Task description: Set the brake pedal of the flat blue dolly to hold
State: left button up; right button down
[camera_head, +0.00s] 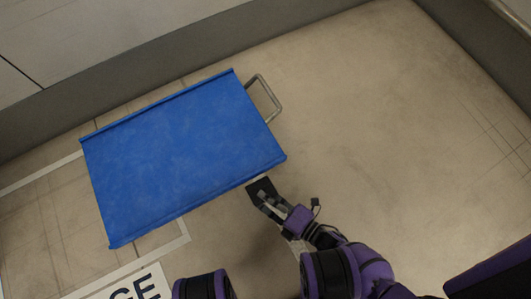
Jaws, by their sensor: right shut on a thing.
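The flat blue dolly (180,155) sits on the floor at the left centre, turned at an angle, with raised lips along its long edges. A small dark flat piece, which looks like the brake pedal (260,187), sits just off its near long edge by the right corner. My right gripper (263,196) reaches in from below and is shut on this piece. The fingers partly cover it, and its exact tilt cannot be told. My left gripper is not in view.
A grey metal handle loop (267,97) sticks out from the dolly's right end. A wall with a grey base strip (150,75) runs behind the dolly. White floor markings with lettering (135,288) lie at the lower left. The floor to the right is clear.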

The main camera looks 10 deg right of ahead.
jog(key=shift+d+f+t+y, duration=0.1)
jog(key=shift+f+t+y, duration=0.2)
jog(key=shift+f, duration=0.15)
jog(key=c, duration=1.9)
grip_release()
jog(key=shift+o, duration=0.2)
jog(key=shift+s, duration=0.15)
jog(key=v, duration=0.7)
jog(key=shift+s+d, duration=0.1)
jog(key=shift+s, duration=0.05)
